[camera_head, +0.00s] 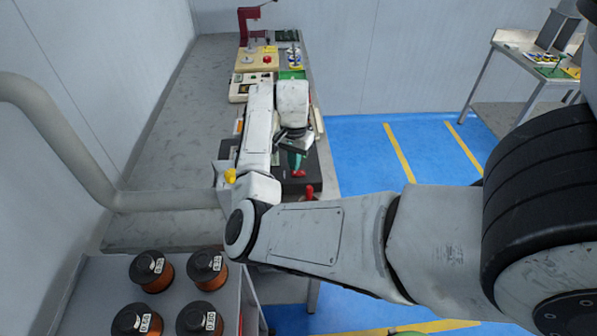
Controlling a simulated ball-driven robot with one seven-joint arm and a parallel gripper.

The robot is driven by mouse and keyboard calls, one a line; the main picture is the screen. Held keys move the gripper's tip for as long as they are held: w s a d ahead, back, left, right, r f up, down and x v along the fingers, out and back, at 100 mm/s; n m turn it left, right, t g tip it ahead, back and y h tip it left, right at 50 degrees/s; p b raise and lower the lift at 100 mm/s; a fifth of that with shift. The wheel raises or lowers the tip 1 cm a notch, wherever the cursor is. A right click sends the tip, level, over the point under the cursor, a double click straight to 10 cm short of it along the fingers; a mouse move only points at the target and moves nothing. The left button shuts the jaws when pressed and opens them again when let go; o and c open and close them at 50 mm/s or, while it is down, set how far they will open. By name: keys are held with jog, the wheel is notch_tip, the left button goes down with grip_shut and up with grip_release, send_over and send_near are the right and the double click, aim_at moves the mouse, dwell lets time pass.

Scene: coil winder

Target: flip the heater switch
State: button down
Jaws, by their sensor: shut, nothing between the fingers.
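My gripper (297,150) is over the long grey bench, at the end of my arm, pointing down. It is shut and holds nothing. Just below it is a dark unit (315,172) with a green part (297,162) and a red part (299,174). I cannot tell whether the fingers touch it. I cannot make out which part is the heater switch, or its position. My arm hides part of the dark unit. A red knob (309,192) and a yellow knob (230,175) show beside my arm.
Several copper wire spools (151,270) stand on a grey stand (75,315) at the lower left. A cream box (240,86), a wooden board (247,60) and a red press (243,25) stand farther along the bench (165,150). The blue floor (355,150) to the right is clear.

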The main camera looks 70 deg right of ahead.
jog(key=shift+f+b, duration=0.45)
jog(key=shift+f, duration=0.5)
dwell(0.7)
jog(key=shift+r, duration=0.1)
notch_tip(320, 180, up, 7)
jog(key=p, duration=0.7)
dwell(0.8)
